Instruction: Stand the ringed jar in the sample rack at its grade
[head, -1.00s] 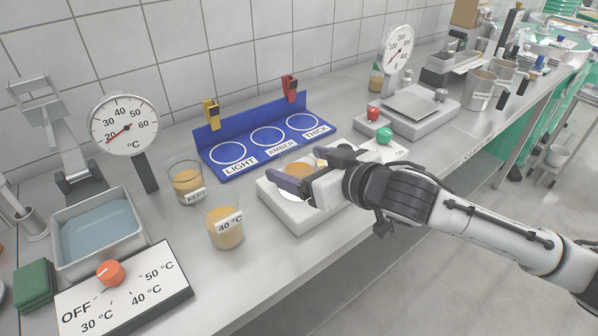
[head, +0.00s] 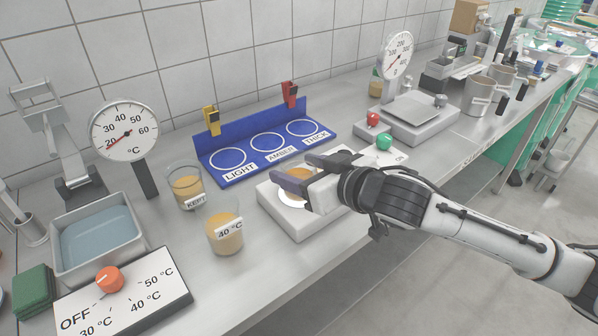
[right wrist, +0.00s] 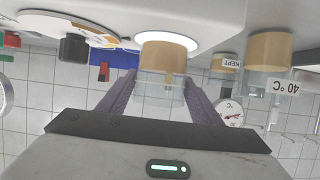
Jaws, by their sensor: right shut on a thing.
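The jar of amber liquid on the lit ring (head: 299,172) is partly hidden by my right gripper in the head view. In the right wrist view this clear jar (right wrist: 165,68) stands between the fingers, its base at the glowing white circle (right wrist: 166,41). My right gripper (head: 300,176) is shut on it, also seen in the right wrist view (right wrist: 163,88). The white block (head: 310,225) carries the lit ring. The blue sample rack (head: 225,176) behind it has three white-ringed places, LIGHT, AMBER and THICK, all empty. My left gripper is not in view.
Jars marked KEPT (head: 186,186) and 40 °C (head: 225,238) stand left of the block. Yellow (head: 212,120) and red (head: 290,94) clips sit on the rack's back wall. A scale (head: 410,118) with red and green knobs stands right. A water bath (head: 97,240) is left.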

